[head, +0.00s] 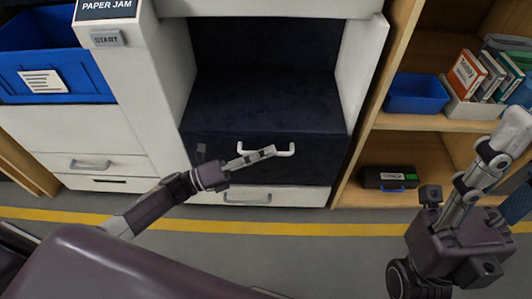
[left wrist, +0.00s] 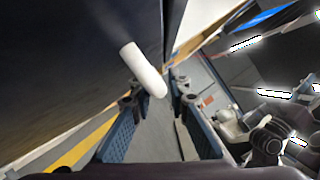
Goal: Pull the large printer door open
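The large printer door (head: 320,160) is a dark panel low on the white printer, with a white bar handle (head: 285,152) near its top edge. It looks closed. My left gripper (head: 268,152) reaches in from the left and overlaps the handle's left part. In the left wrist view the white handle (left wrist: 143,68) crosses between the spread fingertips of my left gripper (left wrist: 158,92). The fingers look open; contact with the handle is unclear. My right gripper (head: 512,135) is raised at the right, away from the door; its finger gap is hidden by the side-on view.
A wooden shelf (head: 440,122) at the right holds a blue bin (head: 416,93), books and a black case (head: 388,179). A blue bin (head: 60,50) stands at the left above white drawers (head: 85,140). Yellow-striped floor (head: 300,227) lies clear before the door.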

